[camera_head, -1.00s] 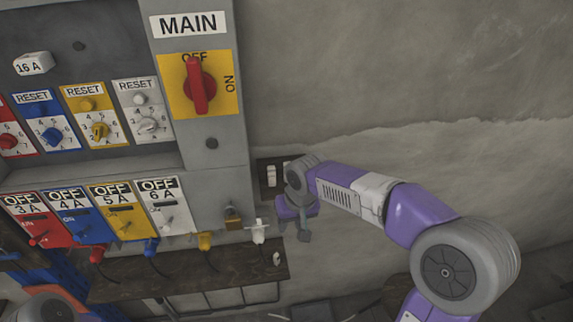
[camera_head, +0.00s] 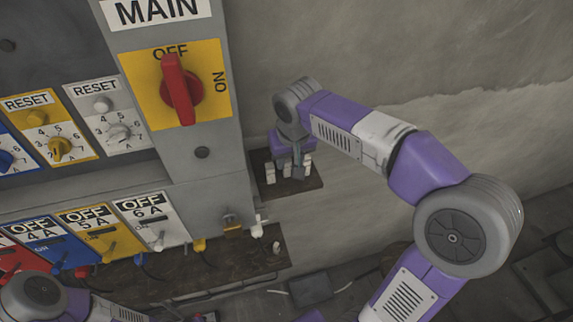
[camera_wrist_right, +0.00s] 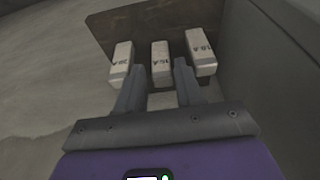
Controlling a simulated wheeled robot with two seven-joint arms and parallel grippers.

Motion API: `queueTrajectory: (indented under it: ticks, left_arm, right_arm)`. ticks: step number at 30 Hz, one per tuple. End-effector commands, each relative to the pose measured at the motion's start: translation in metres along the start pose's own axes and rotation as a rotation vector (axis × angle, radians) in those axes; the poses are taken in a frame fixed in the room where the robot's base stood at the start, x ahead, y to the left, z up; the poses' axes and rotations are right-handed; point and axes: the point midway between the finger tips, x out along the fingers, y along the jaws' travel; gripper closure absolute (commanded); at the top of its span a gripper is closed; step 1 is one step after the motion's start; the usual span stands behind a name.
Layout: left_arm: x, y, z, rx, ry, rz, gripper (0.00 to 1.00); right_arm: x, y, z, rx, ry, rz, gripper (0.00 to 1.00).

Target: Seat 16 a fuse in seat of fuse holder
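Several white block fuses stand on a small dark wooden shelf (camera_head: 312,187) beside the panel; it also shows in the right wrist view (camera_wrist_right: 108,18). There, a middle fuse (camera_wrist_right: 161,60) has small dark lettering that looks like 16 A, with a left fuse (camera_wrist_right: 121,60) and a right fuse (camera_wrist_right: 201,50) beside it. My right gripper (camera_wrist_right: 159,70) is open, its fingers on either side of the middle fuse's line; contact cannot be told. In the head view my right gripper (camera_head: 291,168) points down over the shelf. The fuse holder cannot be made out. My left gripper is out of view.
The grey panel carries a red MAIN switch (camera_head: 181,88), dials with RESET buttons, and a lower row of coloured OFF switches. A dark wooden ledge (camera_head: 240,262) with plugs lies below. The panel's side wall (camera_wrist_right: 270,60) is close to my right gripper.

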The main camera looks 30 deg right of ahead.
Motion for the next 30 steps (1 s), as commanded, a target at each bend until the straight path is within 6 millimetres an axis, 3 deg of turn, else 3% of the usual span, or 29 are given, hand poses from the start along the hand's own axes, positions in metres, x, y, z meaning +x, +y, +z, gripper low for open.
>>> queueTrajectory:
  ticks: [6, 14, 22, 30]
  left_arm:
    - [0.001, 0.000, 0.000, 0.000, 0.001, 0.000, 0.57]
    - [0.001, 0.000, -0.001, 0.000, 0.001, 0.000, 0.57]
    - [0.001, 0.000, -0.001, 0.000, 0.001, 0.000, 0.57]
    - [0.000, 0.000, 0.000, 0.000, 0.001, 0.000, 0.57]
  right_arm:
    - [0.030, -0.002, -0.002, -0.001, -0.004, 0.000, 0.64]
    - [0.033, -0.002, -0.002, -0.001, -0.002, 0.000, 0.64]
    - [0.032, -0.002, -0.002, -0.001, -0.001, -0.001, 1.00]
    - [0.029, -0.002, -0.004, -0.001, 0.000, -0.001, 1.00]
